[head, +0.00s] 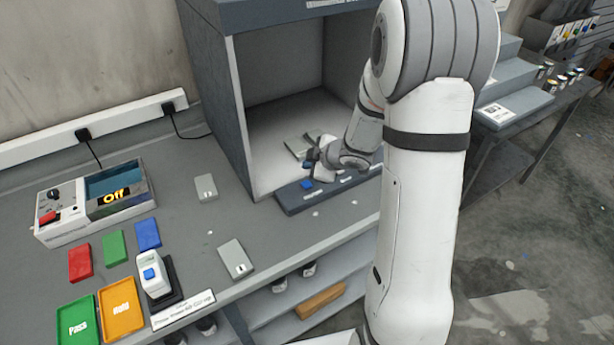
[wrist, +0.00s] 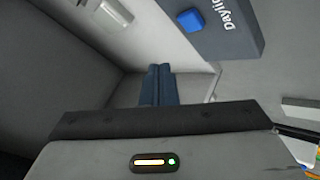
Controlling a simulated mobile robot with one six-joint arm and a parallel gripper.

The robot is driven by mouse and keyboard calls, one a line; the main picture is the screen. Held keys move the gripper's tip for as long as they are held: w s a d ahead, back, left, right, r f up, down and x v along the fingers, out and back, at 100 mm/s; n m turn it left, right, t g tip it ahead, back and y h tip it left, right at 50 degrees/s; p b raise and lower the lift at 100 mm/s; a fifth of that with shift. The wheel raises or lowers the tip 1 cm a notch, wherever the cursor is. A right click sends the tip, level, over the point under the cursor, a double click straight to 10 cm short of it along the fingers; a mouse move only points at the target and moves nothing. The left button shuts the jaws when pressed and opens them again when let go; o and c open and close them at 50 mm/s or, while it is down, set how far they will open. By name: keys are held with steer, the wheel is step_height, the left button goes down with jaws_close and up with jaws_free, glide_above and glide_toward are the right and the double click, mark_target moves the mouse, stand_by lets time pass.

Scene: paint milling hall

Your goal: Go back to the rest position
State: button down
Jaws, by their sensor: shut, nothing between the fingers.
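My gripper (head: 309,163) is at the front opening of a grey viewing booth (head: 216,100), just above the dark control strip (head: 335,190) along its front edge. A blue button (head: 307,185) on the strip is close below the gripper. In the wrist view, the two blue fingers (wrist: 157,85) are together with nothing between them. The strip's blue button (wrist: 190,20) and part of a "Dayli..." label show there, apart from the fingertips. A pale grey-green panel (head: 296,147) lies on the booth floor behind the gripper, partly hidden by it.
On the bench left of the booth are a device reading "Off" (head: 113,197), red, green and blue cards, a green "Pass" tray (head: 78,322), an orange "Hold" tray (head: 121,308) and two grey plates (head: 235,259). My arm hides the booth's right side. Open floor (head: 540,240) lies right.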

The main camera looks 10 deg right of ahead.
steer(key=shift+r+p, duration=0.6)
steer(key=shift+r, duration=0.35)
